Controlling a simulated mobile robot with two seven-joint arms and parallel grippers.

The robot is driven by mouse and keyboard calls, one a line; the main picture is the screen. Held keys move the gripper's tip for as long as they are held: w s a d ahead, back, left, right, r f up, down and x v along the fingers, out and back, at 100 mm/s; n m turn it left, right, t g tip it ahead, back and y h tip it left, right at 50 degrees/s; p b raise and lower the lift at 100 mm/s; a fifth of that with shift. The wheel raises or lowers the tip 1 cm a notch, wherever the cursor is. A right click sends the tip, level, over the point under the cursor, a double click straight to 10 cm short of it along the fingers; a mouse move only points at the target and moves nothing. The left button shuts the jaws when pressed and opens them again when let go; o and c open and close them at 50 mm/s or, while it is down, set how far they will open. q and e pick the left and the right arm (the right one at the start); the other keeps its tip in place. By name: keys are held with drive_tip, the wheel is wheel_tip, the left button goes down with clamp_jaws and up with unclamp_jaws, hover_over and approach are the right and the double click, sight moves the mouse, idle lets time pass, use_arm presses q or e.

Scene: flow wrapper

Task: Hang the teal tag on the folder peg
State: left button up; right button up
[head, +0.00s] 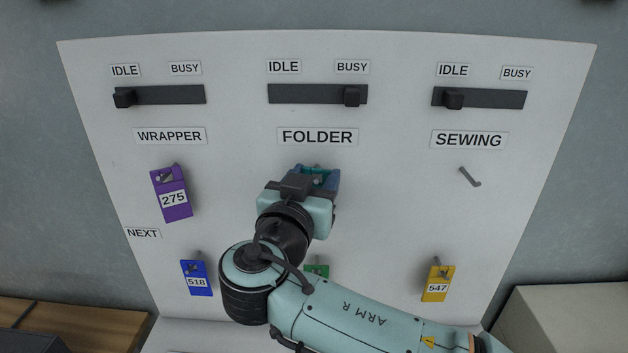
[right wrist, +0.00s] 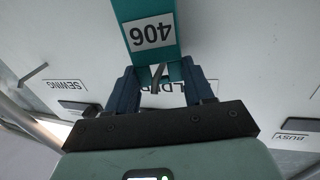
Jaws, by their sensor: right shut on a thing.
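The teal tag (head: 322,177), mostly hidden by my right gripper in the head view, is at the board just below the FOLDER label (head: 318,137). In the right wrist view the teal tag (right wrist: 150,31) shows its number 406 upside down. My right gripper (right wrist: 160,76) is shut on the tag's hole end, with a dark blue finger on each side. A thin metal peg (right wrist: 157,73) shows between the fingers at the tag's hole end. I cannot tell whether it passes fully through the hole. My left gripper is not in view.
A purple tag 275 (head: 171,194) hangs under WRAPPER. The SEWING peg (head: 469,177) is bare. Along the lower row are a blue tag 518 (head: 196,279), a partly hidden green tag (head: 318,271) and a yellow tag 547 (head: 437,284). The FOLDER slider (head: 351,96) stands at BUSY.

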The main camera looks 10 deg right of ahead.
idle(0.3)
drive_tip(key=o, duration=1.1)
